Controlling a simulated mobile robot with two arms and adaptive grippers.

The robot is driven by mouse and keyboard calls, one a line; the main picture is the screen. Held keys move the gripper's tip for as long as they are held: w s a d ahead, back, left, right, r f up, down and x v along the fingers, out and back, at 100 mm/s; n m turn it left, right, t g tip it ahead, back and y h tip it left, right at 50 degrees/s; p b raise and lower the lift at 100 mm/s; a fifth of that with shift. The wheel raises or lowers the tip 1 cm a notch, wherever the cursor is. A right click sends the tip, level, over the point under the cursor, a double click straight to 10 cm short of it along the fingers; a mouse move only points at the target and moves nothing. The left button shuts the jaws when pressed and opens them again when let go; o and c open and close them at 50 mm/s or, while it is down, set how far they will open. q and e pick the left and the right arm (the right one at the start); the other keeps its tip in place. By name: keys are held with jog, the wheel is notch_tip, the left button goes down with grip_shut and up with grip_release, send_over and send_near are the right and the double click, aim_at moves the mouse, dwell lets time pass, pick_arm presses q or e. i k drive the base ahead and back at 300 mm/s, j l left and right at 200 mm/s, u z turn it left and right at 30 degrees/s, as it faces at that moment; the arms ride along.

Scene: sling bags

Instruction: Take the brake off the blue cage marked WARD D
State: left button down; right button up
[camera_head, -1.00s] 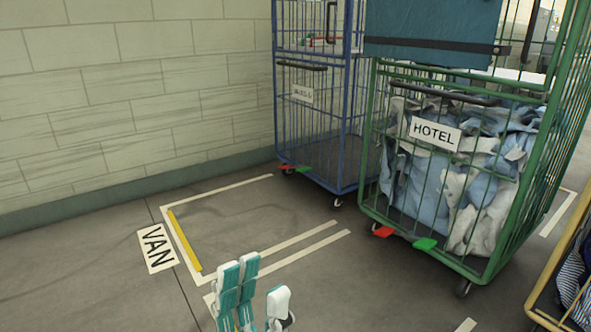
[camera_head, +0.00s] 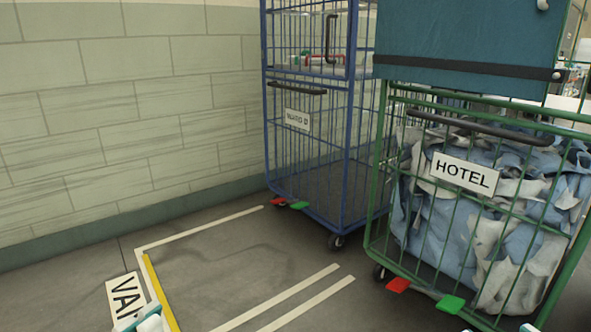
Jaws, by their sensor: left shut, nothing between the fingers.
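The blue cage (camera_head: 346,150) stands against the wall, left of the green cage. Its small sign (camera_head: 298,119) reads WARD D, somewhat blurred. Low at its front left are a red pedal (camera_head: 279,202) and a green pedal (camera_head: 299,205), side by side near the floor. I cannot tell which is pressed. My left gripper (camera_head: 145,322) shows only as teal and white tips at the bottom left edge, shut and empty, well apart from the pedals. A small white tip (camera_head: 528,328) at the bottom right may be my right gripper; its jaws are hidden.
A green cage (camera_head: 376,180) marked HOTEL, full of laundry, stands close on the right, with its own red pedal (camera_head: 398,285) and green pedal (camera_head: 450,304). Floor marked with white lines and a yellow strip (camera_head: 158,290) lies clear before the blue cage.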

aim_at(297, 205)
jog(key=i+j+u, duration=0.15)
jog(key=i, duration=0.95)
jog(key=i+j+u, duration=0.1)
jog(key=i, duration=1)
jog(key=i+j+z, duration=0.2)
jog(key=i, duration=0.2)
jog(key=i+z, duration=0.2)
jog(key=i, duration=0.25)
jog(key=i+j+z, duration=0.2)
jog(key=i, duration=0.2)
